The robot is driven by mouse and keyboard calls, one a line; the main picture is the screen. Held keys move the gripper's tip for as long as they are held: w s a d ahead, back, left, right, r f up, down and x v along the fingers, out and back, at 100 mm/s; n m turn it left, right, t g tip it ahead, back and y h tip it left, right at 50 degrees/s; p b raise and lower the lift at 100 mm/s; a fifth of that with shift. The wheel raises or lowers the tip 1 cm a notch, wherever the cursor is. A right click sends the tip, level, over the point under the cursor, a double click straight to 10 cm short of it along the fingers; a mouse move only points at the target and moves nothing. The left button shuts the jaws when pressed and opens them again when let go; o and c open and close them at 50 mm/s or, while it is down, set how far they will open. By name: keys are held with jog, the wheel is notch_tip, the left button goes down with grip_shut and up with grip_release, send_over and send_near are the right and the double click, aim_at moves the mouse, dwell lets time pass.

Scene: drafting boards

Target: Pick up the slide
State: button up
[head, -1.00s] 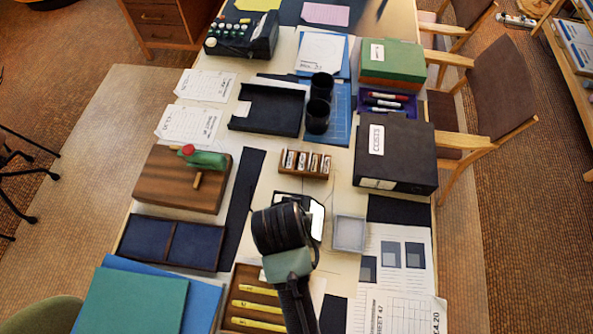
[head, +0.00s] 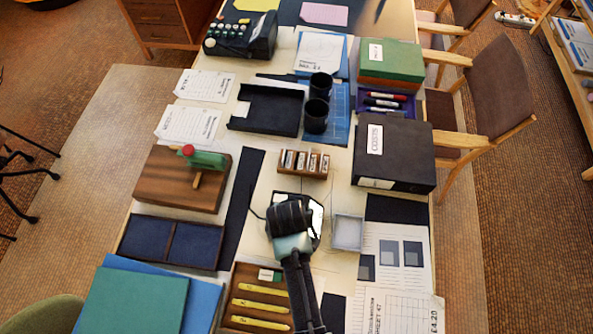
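I cannot make out the slide for sure in the head view. My gripper (head: 290,214) is over a small dark-framed device with a bright white panel (head: 315,217). My wrist and arm cover much of this device, so anything lying on it is hidden. The fingers point down and away from the camera. They are hidden behind my wrist, so I cannot see whether they are open or hold anything.
A small grey-white tray (head: 348,232) stands close to the right of my gripper. A wooden block with stamps (head: 303,163) is just behind. A wooden tray (head: 238,283) with yellow strips lies in front left. A black box file (head: 394,150) stands at right.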

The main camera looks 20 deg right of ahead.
grip_shut()
jog(key=shift+r, duration=0.1)
dwell(0.4)
